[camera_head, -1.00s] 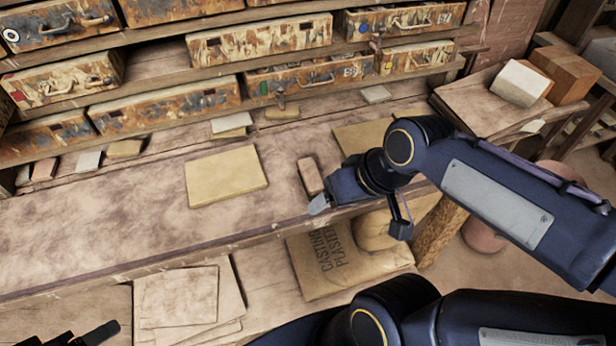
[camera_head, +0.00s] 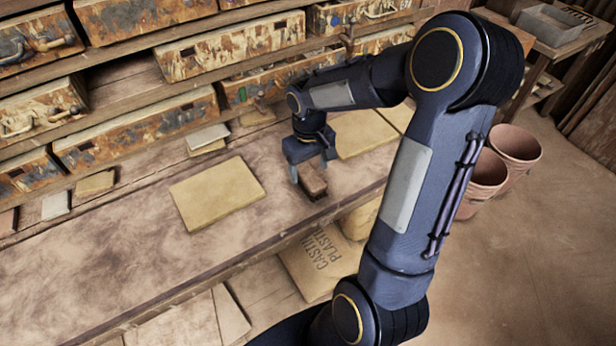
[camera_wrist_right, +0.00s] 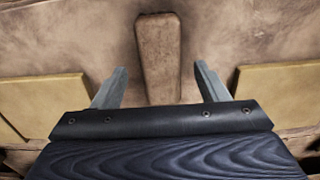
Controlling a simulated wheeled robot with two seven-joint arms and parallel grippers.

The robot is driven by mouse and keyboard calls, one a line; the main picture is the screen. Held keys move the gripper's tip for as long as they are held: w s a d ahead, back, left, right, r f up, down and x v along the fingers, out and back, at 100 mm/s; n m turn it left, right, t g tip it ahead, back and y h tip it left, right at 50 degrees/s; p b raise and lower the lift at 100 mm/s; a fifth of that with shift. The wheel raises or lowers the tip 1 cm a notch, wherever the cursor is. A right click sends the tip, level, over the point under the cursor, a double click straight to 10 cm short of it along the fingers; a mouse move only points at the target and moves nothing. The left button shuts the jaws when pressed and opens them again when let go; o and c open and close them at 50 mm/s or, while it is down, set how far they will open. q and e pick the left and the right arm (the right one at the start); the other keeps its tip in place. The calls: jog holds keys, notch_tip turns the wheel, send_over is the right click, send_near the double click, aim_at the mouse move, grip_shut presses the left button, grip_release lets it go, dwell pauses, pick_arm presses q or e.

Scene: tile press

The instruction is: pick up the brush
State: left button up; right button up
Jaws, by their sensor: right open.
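The brush (camera_head: 314,181) looks like a small brown oblong block lying on the bench near its front edge. In the right wrist view the brush (camera_wrist_right: 158,50) stretches away from me, with its near end between the two grey fingers. My right gripper (camera_head: 312,170) points down over the brush in the head view, and its fingers are apart. In the right wrist view the right gripper (camera_wrist_right: 160,70) has a gap on both sides of the brush. Whether the fingertips reach down to the bench is hard to tell. My left gripper is not in view.
A yellowish slab (camera_head: 217,192) lies on the bench left of the brush, and another slab (camera_head: 360,134) lies behind it. Painted drawers (camera_head: 140,127) line the back. A casting plaster bag (camera_head: 318,258) lies below the bench edge. Terracotta pots (camera_head: 487,175) stand at right.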

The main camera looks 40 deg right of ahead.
aim_at(309, 174)
notch_tip(309, 174, down, 3)
jog(key=shift+f, duration=0.15)
jog(key=shift+c, duration=0.5)
jog(key=c, duration=1.1)
jog(key=shift+r, duration=0.2)
